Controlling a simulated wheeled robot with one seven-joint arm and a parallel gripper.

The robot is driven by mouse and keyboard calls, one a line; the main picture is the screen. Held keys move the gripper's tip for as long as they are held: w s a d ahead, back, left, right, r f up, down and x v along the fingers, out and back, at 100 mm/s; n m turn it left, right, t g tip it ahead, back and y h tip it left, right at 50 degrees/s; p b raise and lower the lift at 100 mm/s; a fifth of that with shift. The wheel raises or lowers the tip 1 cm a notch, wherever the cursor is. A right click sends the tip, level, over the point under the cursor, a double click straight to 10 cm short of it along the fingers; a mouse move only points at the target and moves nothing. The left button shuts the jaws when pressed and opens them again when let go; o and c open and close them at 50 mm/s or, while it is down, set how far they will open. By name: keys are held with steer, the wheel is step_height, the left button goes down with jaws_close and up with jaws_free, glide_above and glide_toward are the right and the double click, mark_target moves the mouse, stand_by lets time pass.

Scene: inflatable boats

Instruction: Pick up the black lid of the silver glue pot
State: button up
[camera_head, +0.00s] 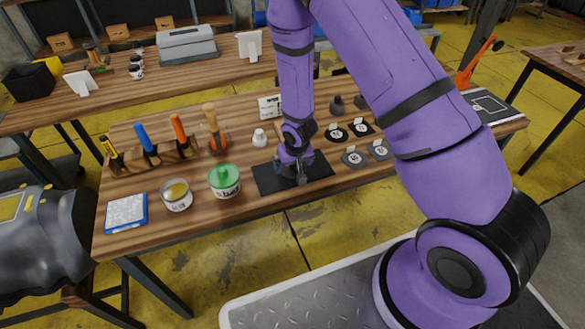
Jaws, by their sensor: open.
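My gripper (298,178) points down low over a black mat (265,180) near the front middle of the workbench. It is open. Small grey parts show at its tips, but I cannot tell whether they are fingers or part of a pot. The silver glue pot and its black lid cannot be made out for certain; my gripper and wrist cover the middle of the mat. To the left stand a pot with a green lid (224,180) and an open round tin with yellowish contents (177,195).
A wooden rack (160,155) holds several coloured-handle tools at the left. A blue-edged pad (126,213) lies front left. My arm hides part of the bench's right side.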

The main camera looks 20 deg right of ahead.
steer(key=shift+w+f, duration=0.2)
steer(key=shift+f, duration=0.35)
steer(key=shift+c, duration=0.5)
steer(key=c, duration=0.4)
steer(key=shift+r, duration=0.1)
